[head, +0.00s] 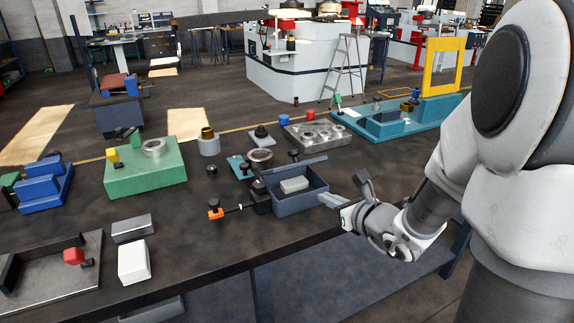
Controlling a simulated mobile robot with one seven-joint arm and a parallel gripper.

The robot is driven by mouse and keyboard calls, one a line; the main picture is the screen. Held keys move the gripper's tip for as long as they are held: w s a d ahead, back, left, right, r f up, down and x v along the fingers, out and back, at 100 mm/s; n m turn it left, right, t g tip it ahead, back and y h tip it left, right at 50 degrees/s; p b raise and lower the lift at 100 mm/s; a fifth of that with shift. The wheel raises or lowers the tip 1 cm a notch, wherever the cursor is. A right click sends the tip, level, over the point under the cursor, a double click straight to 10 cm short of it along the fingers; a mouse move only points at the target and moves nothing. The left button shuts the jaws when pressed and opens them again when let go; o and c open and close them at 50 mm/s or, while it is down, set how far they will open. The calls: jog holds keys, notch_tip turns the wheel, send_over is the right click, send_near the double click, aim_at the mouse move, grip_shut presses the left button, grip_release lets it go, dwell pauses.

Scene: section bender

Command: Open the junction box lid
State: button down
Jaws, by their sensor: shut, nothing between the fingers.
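The junction box (292,205) is a blue-grey open-topped box near the front edge of the dark bench. A white block (294,185) shows inside it. What looks like its lid (294,167) is a narrow blue-grey panel raised along the far rim, leaving the inside exposed. My gripper (325,198) reaches in from the right, its pale fingers shut and empty at the box's right front side. I cannot tell whether the fingertips touch the box wall.
A black clamp with an orange knob (215,209) stands close left of the box. A green fixture (146,168), a metal plate with holes (318,134) and a teal fixture (400,122) stand farther back. The bench front left of the box is mostly clear; a white block (133,262) lies farther left.

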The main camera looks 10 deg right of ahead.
jog(key=x, duration=1)
jog(key=shift+w+d+f+b, duration=0.1)
jog(key=shift+d+f+b, duration=0.2)
jog(key=shift+b, duration=0.1)
jog(key=shift+w+a+r+p, duration=0.1)
jog(key=shift+w+r+p, duration=0.1)
jog(key=shift+w+r, duration=0.3)
jog(key=shift+w+a+r+p, duration=0.1)
jog(key=shift+w+r+p, duration=0.1)
jog(key=shift+r, duration=0.5)
jog(key=shift+w+a+r+p, duration=0.15)
jog(key=shift+w+r, duration=0.2)
jog(key=shift+r, duration=0.2)
jog(key=shift+r+p, duration=0.2)
jog(key=shift+p, duration=0.1)
jog(key=shift+w+r+p, duration=0.15)
jog(key=shift+p, duration=0.4)
